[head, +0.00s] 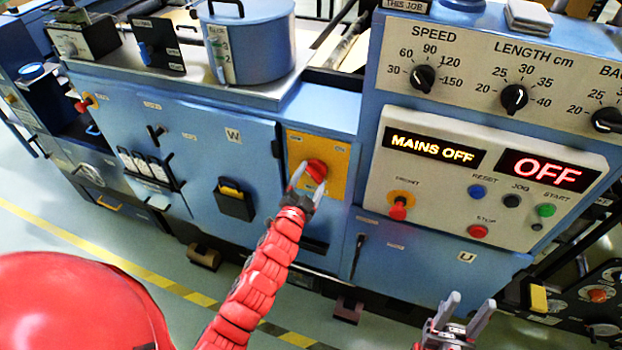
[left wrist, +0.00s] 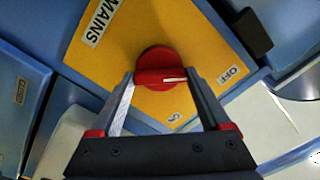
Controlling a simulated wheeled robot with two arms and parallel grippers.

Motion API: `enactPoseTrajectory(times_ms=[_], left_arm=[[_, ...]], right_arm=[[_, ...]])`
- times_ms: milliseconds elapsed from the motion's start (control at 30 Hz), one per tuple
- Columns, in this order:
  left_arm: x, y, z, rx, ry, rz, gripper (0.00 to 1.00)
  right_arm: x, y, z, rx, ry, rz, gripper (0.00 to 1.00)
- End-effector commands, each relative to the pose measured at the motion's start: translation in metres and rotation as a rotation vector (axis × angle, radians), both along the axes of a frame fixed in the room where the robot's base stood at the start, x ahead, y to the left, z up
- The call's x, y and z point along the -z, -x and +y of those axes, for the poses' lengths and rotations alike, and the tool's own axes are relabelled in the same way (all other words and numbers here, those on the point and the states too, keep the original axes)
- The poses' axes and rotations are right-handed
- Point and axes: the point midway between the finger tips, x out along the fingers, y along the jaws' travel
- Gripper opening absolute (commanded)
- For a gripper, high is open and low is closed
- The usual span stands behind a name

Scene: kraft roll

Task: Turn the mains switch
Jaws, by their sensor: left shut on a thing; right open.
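The mains switch is a red round knob (head: 317,169) on a yellow plate (head: 333,187) on the blue machine front. In the left wrist view the knob (left wrist: 158,66) has a white mark pointing right, toward the OFF label (left wrist: 230,75). An ON label (left wrist: 174,118) sits on the plate's lower part, and MAINS is printed at upper left. My left gripper (head: 305,183) is shut on the knob, with a finger on either side of it. My right gripper (head: 463,312) is open and empty at the lower right, away from the machine front.
A display (head: 434,149) reads MAINS OFF, and one beside it (head: 548,171) reads OFF. The white control panel (head: 450,192) with buttons is right of the switch. A blue pot (head: 250,45) stands above.

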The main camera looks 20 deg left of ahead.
Motion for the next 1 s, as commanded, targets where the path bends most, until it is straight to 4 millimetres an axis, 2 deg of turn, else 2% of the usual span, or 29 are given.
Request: enactPoseTrajectory(times_ms=[100, 133, 200, 467, 633, 767, 1000], left_arm=[[0.003, 0.001, 0.0, -0.001, 0.005, 0.007, 0.24], [0.003, 0.001, 0.0, -0.001, 0.005, 0.007, 0.85], [0.003, 0.0, 0.0, -0.001, 0.004, 0.005, 0.98], [0.002, 0.001, 0.0, 0.0, 0.001, 0.003, 1.0], [0.003, 0.012, 0.002, -0.003, -0.001, 0.001, 1.0], [0.006, 0.035, 0.001, 0.001, 0.0, 0.002, 1.0], [0.007, 0.091, 0.003, -0.002, 0.001, 0.006, 1.0]], right_arm=[[0.0, 0.0, 0.0, 0.0, 0.0, 0.0, 0.5], [0.0, 0.0, 0.0, 0.0, 0.0, 0.0, 0.5], [0.0, 0.0, 0.0, 0.0, 0.0, 0.0, 0.5], [0.0, 0.0, 0.0, 0.0, 0.0, 0.0, 0.5], [0.006, 0.0, 0.0, 0.0, 0.0, 0.0, 0.5], [0.015, 0.0, 0.0, 0.0, 0.0, 0.0, 0.5], [0.032, 0.0, 0.0, 0.0, 0.0, 0.0, 0.5]])
